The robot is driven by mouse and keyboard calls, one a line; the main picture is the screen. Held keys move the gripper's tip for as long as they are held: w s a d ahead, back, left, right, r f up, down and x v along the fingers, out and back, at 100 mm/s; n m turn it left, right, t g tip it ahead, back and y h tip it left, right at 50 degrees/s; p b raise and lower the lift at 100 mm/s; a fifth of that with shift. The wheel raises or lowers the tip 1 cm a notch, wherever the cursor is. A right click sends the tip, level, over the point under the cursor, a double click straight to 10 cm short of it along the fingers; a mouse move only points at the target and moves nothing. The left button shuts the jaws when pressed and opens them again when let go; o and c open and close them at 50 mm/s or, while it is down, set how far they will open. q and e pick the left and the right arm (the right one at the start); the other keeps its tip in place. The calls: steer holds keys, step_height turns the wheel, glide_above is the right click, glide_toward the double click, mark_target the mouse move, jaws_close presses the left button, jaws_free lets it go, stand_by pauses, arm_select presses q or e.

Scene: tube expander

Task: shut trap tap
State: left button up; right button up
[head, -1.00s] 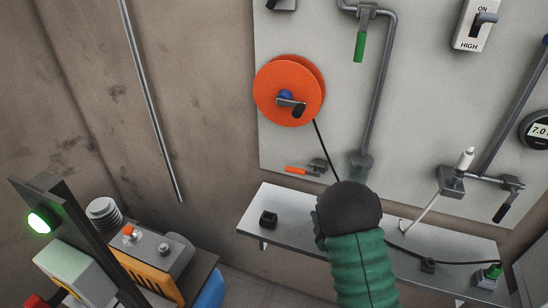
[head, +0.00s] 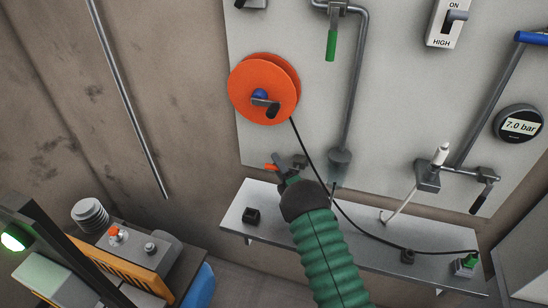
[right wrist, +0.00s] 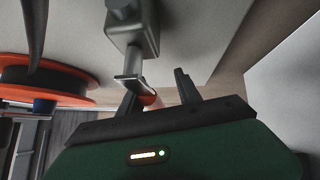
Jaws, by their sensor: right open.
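A small tap with an orange lever (head: 270,167) sits low on the left of the grey wall panel, below the orange reel. In the right wrist view its grey body (right wrist: 133,37) stands above the fingers, and its orange lever (right wrist: 151,98) reaches down between them. My right gripper (head: 290,164) is at this tap, its fingers partly overlapping it in the head view. In the right wrist view the fingers (right wrist: 160,95) are apart, one each side of the lever; I cannot tell if either touches it. My left gripper is not in view.
An orange reel (head: 263,88) hangs above, its black cord crossing the panel to the right. A metal shelf (head: 300,245) lies below. A green-handled tap (head: 331,46), a black-handled tap (head: 483,190) and a gauge (head: 519,124) are on the panel. A cluttered bench stands lower left.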

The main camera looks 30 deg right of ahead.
steer(key=w+a, duration=0.1)
steer(key=w+a+r, duration=0.1)
steer(key=a, duration=0.1)
steer(key=shift+a+r, duration=0.15)
steer(key=shift+r, duration=0.05)
steer(key=shift+c, duration=1.1)
steer(key=shift+d+f, duration=0.1)
steer(key=shift+d, duration=0.2)
steer(key=shift+c, duration=1.1)
steer(key=shift+d+f, duration=0.2)
steer(key=shift+d, duration=0.55)
jaws_close()
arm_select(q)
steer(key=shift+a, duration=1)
arm_select(e)
steer(key=shift+a+f, duration=0.1)
steer(key=shift+a, duration=0.25)
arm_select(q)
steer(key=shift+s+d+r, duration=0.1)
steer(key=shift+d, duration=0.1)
arm_select(e)
steer(key=shift+f, duration=0.1)
